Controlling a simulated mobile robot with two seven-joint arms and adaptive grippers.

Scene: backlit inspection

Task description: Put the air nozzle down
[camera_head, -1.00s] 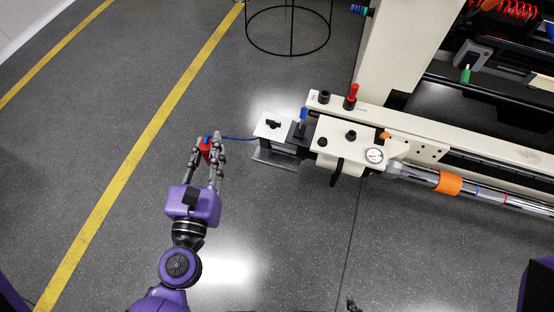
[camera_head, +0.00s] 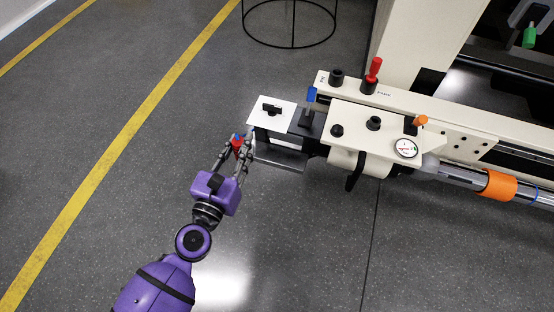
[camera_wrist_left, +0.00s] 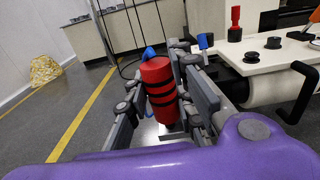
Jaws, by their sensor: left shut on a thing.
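The air nozzle is a red cylinder with black bands and a blue part at its far end; it shows best in the left wrist view (camera_wrist_left: 160,88). In the head view the air nozzle (camera_head: 237,142) is small and partly hidden between the fingers. My left gripper (camera_head: 239,146) is shut on it and holds it just left of the machine's white end plate (camera_head: 262,108). In the left wrist view the fingers of my left gripper (camera_wrist_left: 160,100) lie on both sides of the red body. My right gripper is not in view.
The cream machine (camera_head: 350,130) carries black knobs, a red-topped lever (camera_head: 374,70), a gauge (camera_head: 405,148) and an orange collar (camera_head: 499,185). A black handle (camera_head: 356,172) sticks out at its front. A round wire stand (camera_head: 292,40) is behind.

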